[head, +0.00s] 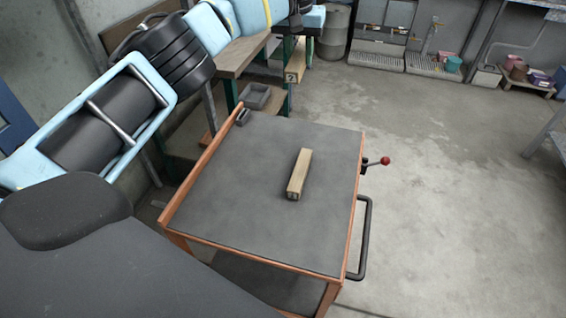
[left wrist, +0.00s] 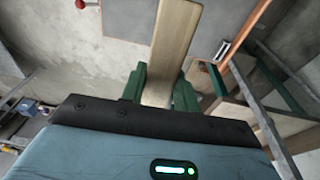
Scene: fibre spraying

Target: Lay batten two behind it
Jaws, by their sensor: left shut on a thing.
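A pale wooden batten (head: 300,170) lies near the middle of the dark grey cart top (head: 235,190), with a small mark on its near end that is too small to read. My left gripper (head: 297,52) is beyond the cart's far edge, shut on a second batten (head: 294,74) whose end face shows a "2". In the left wrist view this held batten (left wrist: 172,45) runs up between the green fingers (left wrist: 160,85). It is held clear of the cart top. My right gripper is in neither view.
A wooden bench (head: 235,58) with green legs and a grey tray (head: 255,96) stands beyond the cart. A red-knobbed lever (head: 385,161) and black handle (head: 366,235) stick out on the cart's right. The cart top around the lying batten is clear.

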